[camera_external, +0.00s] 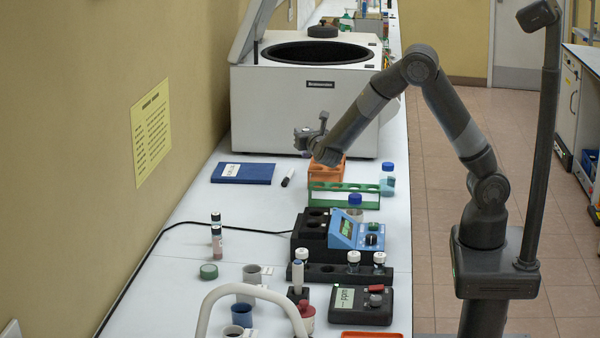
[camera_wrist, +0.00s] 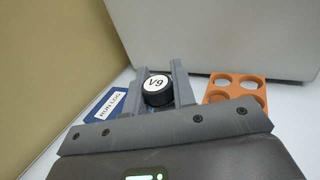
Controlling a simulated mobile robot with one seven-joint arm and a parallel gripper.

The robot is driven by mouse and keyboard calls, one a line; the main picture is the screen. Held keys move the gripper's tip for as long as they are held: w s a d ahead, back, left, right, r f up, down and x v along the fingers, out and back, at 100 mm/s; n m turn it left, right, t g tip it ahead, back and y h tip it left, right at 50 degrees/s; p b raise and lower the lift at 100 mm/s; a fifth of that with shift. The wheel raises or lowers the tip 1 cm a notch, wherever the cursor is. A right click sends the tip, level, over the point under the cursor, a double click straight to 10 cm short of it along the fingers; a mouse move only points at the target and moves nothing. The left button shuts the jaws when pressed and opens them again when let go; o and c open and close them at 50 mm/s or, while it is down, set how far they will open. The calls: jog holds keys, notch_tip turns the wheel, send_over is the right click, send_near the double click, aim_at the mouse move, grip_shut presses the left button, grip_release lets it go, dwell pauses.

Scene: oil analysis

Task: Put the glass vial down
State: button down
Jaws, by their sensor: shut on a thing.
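In the wrist view, the glass vial (camera_wrist: 157,92) shows only its black cap with a white label marked V9, upright between the fingers. My gripper (camera_wrist: 158,74) is shut on it. In the external view, my gripper (camera_external: 303,143) is in front of the white centrifuge, above the far part of the bench (camera_external: 205,293). The vial's body and lower end are hidden, so I cannot tell whether it touches the bench.
An orange rack (camera_external: 326,173) is just right of my gripper; it also shows in the wrist view (camera_wrist: 236,79). A green rack (camera_external: 343,187) stands nearer. The centrifuge (camera_external: 300,105) is behind, and a blue run log (camera_external: 243,173) lies left. Two capped vials (camera_external: 216,240) stand nearer.

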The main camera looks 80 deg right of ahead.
jog(key=shift+s+d+r, duration=0.2)
jog(key=shift+s+d, duration=0.05)
jog(key=w+a+r+n+t+y, duration=0.15)
jog(key=w+a, duration=0.35)
jog(key=a, duration=0.5)
jog(key=w+a+n+t+y, duration=0.3)
jog(key=w+a, duration=0.3)
jog(key=a, duration=0.5)
jog(key=w+a+n+t+y, duration=0.2)
jog(key=w+a, duration=0.3)
jog(key=a, duration=0.5)
jog(key=w+a+r+n+t+y, duration=0.15)
jog(key=a+y, duration=0.25)
jog(key=a, duration=1.5)
jog(key=shift+n+t, duration=0.5)
jog(key=a+f, duration=0.3)
jog(key=a, duration=0.1)
jog(key=w+a+f, duration=0.1)
jog(key=a+f, duration=0.7)
jog(key=shift+w+f, duration=0.2)
